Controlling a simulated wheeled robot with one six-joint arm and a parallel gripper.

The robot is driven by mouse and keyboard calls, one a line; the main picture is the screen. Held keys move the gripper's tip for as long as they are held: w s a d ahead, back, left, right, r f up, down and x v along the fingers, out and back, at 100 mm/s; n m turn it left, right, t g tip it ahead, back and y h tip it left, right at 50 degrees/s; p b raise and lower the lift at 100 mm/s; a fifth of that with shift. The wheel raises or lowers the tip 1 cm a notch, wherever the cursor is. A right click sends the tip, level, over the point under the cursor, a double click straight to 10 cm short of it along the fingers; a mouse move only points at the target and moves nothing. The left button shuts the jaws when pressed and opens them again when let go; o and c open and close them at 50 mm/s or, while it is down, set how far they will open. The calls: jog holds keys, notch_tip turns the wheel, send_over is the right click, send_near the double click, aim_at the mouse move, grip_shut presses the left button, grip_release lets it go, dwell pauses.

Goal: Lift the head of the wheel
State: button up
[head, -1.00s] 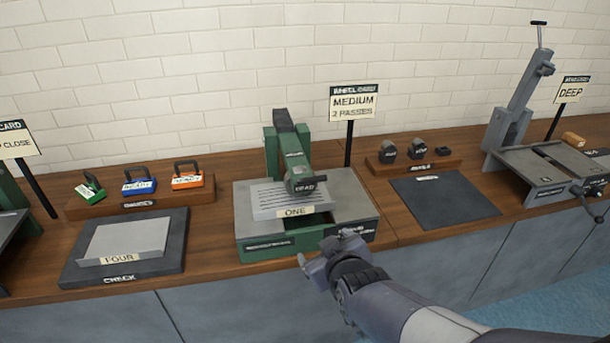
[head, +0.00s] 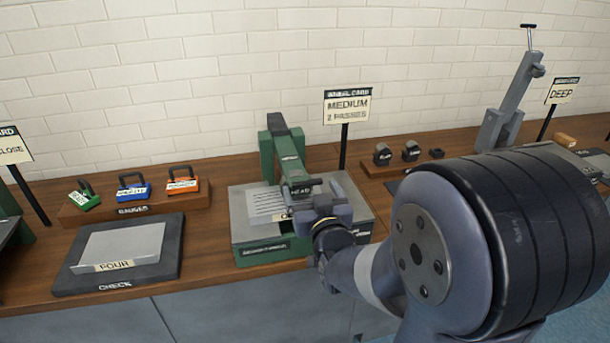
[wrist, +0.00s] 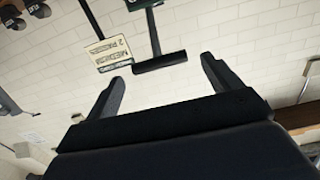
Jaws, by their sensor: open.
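The wheel's head is a green arm (head: 290,166) sloping down toward the front over the grey bed of the machine (head: 243,215). A dark crossbar handle sits at its lower end. In the wrist view the dark crossbar (wrist: 160,62) on a dark stem lies in the gap between the fingertips, apart from both fingers. My gripper (wrist: 163,70) is open and empty. In the head view my gripper (head: 325,205) is right at the front of the head, partly hiding the bed and its front label. I cannot tell whether the bar is within finger depth.
A sign reading MEDIUM, 2 PASSES (head: 347,107) stands behind the machine, close to its right. A gauge rack (head: 130,209) and the plate marked FOUR (head: 120,245) are at left. Several small dark pieces stand right, near a grey upright machine (head: 510,100).

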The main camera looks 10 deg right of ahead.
aim_at(308, 182)
jog(key=shift+w+p, duration=0.5)
jog(key=shift+w, duration=2.5)
jog(key=c, duration=1.4)
jog(key=shift+r, duration=0.1)
